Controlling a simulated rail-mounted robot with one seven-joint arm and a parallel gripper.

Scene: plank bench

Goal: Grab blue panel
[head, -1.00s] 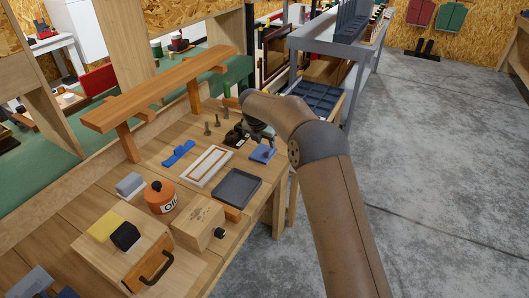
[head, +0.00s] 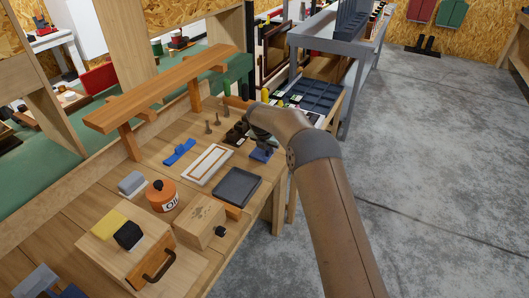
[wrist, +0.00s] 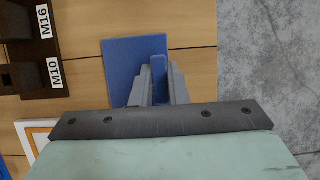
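The blue panel (head: 259,156) lies near the right edge of the bench, and my gripper (head: 262,142) is right above it, partly covering it. In the wrist view the flat blue panel (wrist: 122,58) lies under my grey fingers. My gripper (wrist: 160,75) reaches over the panel's right part, with a narrow bluish upright piece between the fingers. I cannot tell whether the fingers press on this piece or stand apart from it.
A dark holder with M10 and M16 labels (wrist: 45,45) stands left of the panel. A white frame with an orange border (head: 208,165), a dark tray (head: 237,187) and a blue clamp-like piece (head: 180,152) lie nearby. The bench edge is close on the right.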

